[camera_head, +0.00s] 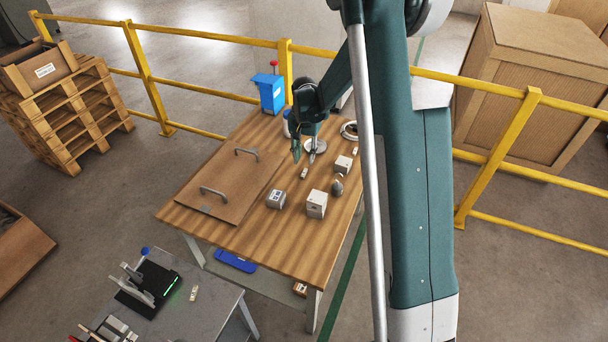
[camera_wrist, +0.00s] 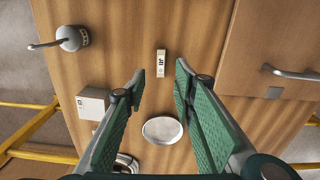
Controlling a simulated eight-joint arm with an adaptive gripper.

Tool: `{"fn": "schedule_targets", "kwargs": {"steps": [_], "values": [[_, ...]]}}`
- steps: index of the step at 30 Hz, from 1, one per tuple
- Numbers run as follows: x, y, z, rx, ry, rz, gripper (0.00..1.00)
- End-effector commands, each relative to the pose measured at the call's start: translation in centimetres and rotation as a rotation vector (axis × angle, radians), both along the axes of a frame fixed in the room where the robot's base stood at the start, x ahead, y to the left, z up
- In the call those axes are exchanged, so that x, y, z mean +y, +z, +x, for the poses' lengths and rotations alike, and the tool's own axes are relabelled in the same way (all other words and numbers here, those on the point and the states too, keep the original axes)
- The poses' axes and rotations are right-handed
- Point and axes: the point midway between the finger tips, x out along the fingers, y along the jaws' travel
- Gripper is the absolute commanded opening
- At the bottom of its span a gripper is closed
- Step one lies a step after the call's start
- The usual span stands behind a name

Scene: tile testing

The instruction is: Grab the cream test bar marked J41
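A small cream bar (camera_wrist: 161,64) with a dark marking lies on the wooden table in the wrist view; the marking is too small to read with certainty. In the head view a small cream bar (camera_head: 304,173) lies just in front of my gripper (camera_head: 304,152). My gripper (camera_wrist: 160,72) is open and empty in the wrist view. Its two green fingers stand apart, and the bar shows between and beyond their tips, not touched. Another small light bar (camera_head: 354,151) lies at the table's right edge, and one more (camera_head: 193,293) lies on the grey bench; their markings cannot be read.
A round pale dish (camera_wrist: 162,130) lies beneath my gripper. A metal knobbed piece (camera_wrist: 73,38) and a white-grey block (camera_wrist: 93,102) are to the left. A brown board (camera_head: 222,198) with two handles covers the table's left. Several grey blocks, including one (camera_head: 316,204), stand nearer the front.

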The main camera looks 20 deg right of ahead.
Motion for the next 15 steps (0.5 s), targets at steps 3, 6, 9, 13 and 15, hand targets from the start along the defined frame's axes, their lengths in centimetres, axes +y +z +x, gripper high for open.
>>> {"fn": "schedule_targets", "kwargs": {"steps": [3,6,9,13,15], "values": [[0.0,-0.1,0.0,0.000,0.000,0.000,0.27],[0.0,-0.6,0.0,0.000,0.000,0.000,0.27],[0.0,-1.5,0.0,0.000,0.001,0.000,0.27],[0.0,-2.4,0.0,0.000,0.001,0.000,0.27],[0.0,-2.6,0.0,0.000,0.001,0.000,0.27]]}}
